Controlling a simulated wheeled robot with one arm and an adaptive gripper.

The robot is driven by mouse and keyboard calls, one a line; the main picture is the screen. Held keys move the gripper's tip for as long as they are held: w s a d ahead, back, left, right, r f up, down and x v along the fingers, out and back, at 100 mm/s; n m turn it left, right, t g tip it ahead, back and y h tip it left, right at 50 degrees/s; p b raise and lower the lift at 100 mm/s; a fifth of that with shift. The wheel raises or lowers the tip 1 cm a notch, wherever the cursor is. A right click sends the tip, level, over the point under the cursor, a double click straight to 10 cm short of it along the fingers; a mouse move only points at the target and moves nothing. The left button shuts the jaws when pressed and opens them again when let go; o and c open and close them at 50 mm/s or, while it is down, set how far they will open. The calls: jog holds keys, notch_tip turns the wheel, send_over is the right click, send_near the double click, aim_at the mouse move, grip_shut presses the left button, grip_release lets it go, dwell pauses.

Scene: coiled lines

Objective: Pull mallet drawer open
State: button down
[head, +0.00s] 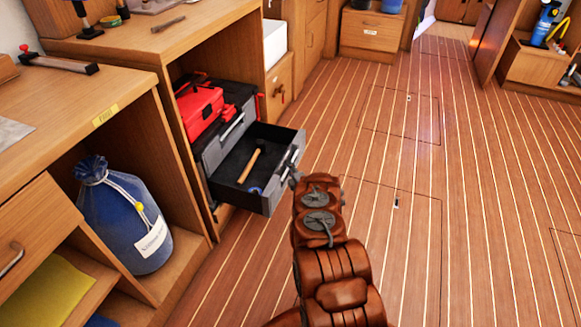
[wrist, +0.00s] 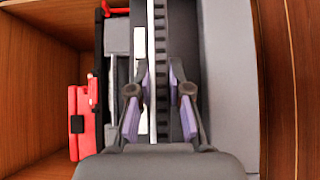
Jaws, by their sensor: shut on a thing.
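The mallet drawer (head: 267,146) is a dark grey tool-chest drawer, standing out from its chest in the head view. A mallet (head: 251,162) with a wooden handle lies inside it, beside a small blue item (head: 255,190). My gripper (head: 295,177) is at the drawer's front face, at its outer right side. In the wrist view my gripper (wrist: 160,78) has its purple-padded fingers on either side of a dark ribbed bar, the drawer handle (wrist: 161,40), and is shut on it. The exact finger contact is small in the head view.
A red toolbox (head: 200,112) sits on the chest (head: 222,140) inside the wooden cabinet. A blue bag (head: 125,215) stands in the lower-left cubby. The plank floor (head: 400,130) to the right is clear.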

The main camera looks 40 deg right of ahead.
jog(key=c, duration=1.1)
grip_release()
jog(key=shift+s, duration=0.1)
jog(key=v, duration=1.1)
jog(key=shift+s, duration=0.4)
jog(key=shift+a, duration=0.1)
